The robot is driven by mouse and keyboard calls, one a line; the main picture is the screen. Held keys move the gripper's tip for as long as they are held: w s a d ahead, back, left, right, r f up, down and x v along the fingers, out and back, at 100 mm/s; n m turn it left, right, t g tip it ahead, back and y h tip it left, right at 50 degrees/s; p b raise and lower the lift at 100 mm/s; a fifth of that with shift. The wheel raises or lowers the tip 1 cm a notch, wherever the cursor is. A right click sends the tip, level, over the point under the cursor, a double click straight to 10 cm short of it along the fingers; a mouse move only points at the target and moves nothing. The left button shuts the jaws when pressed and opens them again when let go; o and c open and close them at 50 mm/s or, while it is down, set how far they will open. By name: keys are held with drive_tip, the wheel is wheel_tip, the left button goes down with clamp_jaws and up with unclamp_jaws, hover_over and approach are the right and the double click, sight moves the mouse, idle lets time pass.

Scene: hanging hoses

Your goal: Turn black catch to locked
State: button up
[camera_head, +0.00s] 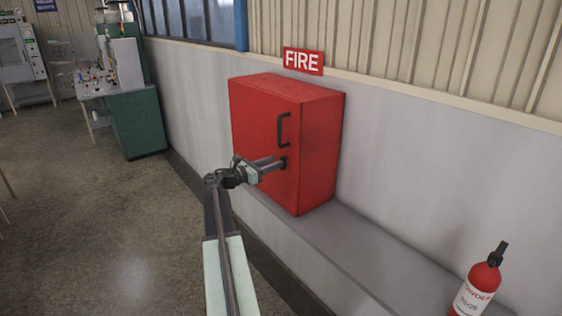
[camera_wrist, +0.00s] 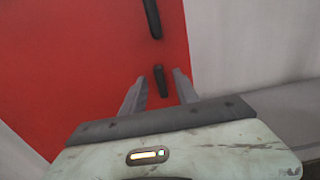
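A red fire cabinet (camera_head: 266,125) stands on a grey ledge, its door shut. The black catch (camera_wrist: 160,82) is a small short bar on the door, below the black handle (camera_head: 284,129). In the wrist view the catch runs roughly in line with the handle (camera_wrist: 152,18). My gripper (camera_head: 278,163) is at the door's lower right part. In the wrist view my gripper (camera_wrist: 159,76) is open, with one finger on each side of the catch and a visible gap on both sides. In the head view the catch is mostly hidden by the fingers.
A red FIRE sign (camera_head: 303,61) is on the wall above the cabinet. A fire extinguisher (camera_head: 477,285) stands on the ledge (camera_head: 375,250) at the lower right. A green workbench (camera_head: 137,125) is at the back left. The floor on the left is clear.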

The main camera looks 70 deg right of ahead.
sight(290, 162)
drive_tip(key=x, duration=0.3)
drive_tip(key=shift+s+d, duration=0.15)
drive_tip(key=shift+d, duration=0.15)
clamp_jaws()
drive_tip(key=shift+s, duration=0.1)
drive_tip(key=shift+a+m, duration=0.1)
drive_tip(key=shift+m, duration=0.2)
drive_tip(key=m, duration=0.4)
drive_tip(key=shift+s+a+f+m, duration=0.2)
drive_tip(key=shift+s+m, duration=0.1)
drive_tip(key=m, duration=0.4)
drive_tip(key=m+b, duration=0.1)
drive_tip(key=m, duration=0.1)
drive_tip(key=shift+s+a+f, duration=0.2)
drive_tip(key=shift+s+f, duration=0.15)
